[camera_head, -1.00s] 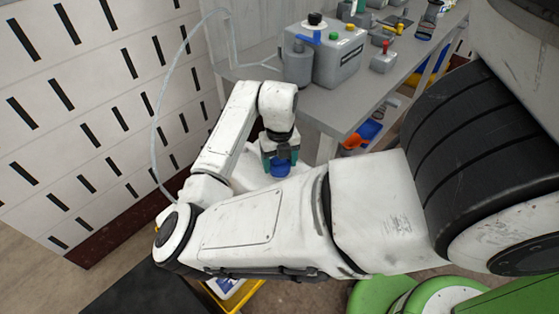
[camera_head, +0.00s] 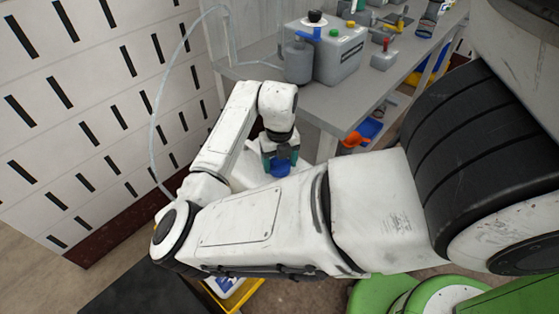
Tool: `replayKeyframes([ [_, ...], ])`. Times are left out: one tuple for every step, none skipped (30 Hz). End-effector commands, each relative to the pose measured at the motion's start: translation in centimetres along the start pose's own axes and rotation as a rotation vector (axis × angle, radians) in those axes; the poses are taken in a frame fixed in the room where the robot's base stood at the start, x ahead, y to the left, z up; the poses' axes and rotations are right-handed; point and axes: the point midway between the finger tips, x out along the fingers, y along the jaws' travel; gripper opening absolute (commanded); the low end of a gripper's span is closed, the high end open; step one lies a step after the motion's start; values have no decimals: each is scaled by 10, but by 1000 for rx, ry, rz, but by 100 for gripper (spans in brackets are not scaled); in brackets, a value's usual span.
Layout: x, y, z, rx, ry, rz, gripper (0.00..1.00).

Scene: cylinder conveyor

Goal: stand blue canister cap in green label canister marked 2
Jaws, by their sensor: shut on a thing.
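My gripper (camera_head: 281,158) points down near the middle of the head view, just off the front left of the grey workbench. Its dark teal fingers are shut on a blue cap (camera_head: 281,169). The lower part of the cap is partly hidden behind my own arm. A canister with a green label marked 2 cannot be made out; my arm hides much of the area below the gripper.
The grey workbench (camera_head: 345,112) carries a grey box (camera_head: 335,62) with coloured caps and a small block with a red knob (camera_head: 384,55). A slotted white wall (camera_head: 90,110) stands at left. A yellow crate (camera_head: 243,297) is on the floor. Blue and orange bins show under the bench.

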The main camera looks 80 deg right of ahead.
Motion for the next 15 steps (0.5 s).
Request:
replayKeyframes([
  [0,0,0,1,0,1,36],
  [0,0,0,1,0,0,36],
  [0,0,0,0,0,-1,36],
  [0,0,0,0,0,-1,36],
  [0,0,0,0,0,-1,36],
  [0,0,0,0,0,0,36],
  [0,0,0,0,0,0,36],
  [0,0,0,0,0,0,36],
  [0,0,0,0,0,0,36],
  [1,0,0,0,0,0,36],
  [1,0,0,0,0,0,36],
  [2,0,0,0,0,0,36],
  [2,0,0,0,0,0,36],
  [3,0,0,0,0,0,36],
  [3,0,0,0,0,0,36],
])
